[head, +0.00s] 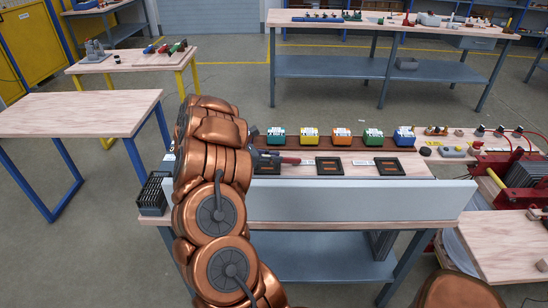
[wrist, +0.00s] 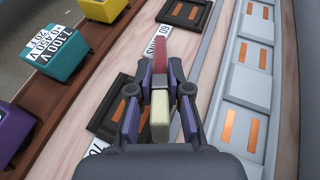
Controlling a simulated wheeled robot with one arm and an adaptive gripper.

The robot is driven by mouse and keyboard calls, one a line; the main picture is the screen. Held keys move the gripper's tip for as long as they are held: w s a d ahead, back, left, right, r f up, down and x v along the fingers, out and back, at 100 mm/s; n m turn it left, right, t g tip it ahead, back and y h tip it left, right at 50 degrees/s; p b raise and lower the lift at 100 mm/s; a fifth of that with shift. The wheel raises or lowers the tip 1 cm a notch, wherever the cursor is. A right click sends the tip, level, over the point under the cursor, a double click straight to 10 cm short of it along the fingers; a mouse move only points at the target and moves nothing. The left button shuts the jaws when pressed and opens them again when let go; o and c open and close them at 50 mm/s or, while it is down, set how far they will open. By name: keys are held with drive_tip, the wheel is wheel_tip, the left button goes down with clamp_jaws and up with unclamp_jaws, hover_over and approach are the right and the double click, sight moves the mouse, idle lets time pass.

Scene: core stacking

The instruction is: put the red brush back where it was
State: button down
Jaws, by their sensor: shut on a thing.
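The red brush (wrist: 159,58) has a red block at its far end and a cream part (wrist: 160,118) nearer the wrist camera. My gripper (wrist: 160,82) is shut on it, with one finger on each side. In the wrist view the brush is over the workbench (wrist: 134,60), partly over a black frame with orange-brown strips (wrist: 103,118). I cannot tell its height above the bench. In the head view my gripper (head: 281,159) shows only partly beside my copper arm, with a small red bit of the brush at its tip.
A row of coloured boxes, including teal (head: 276,136), yellow (head: 310,135) and blue (head: 404,138), stands behind the black frames (head: 328,166). A long grey panel (head: 350,201) runs along the front edge. A black crate (head: 152,196) sits at left. Labels lie between the frames.

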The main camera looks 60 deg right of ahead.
drive_tip(key=shift+f, duration=0.15)
drive_tip(key=c, duration=1.1)
unclamp_jaws()
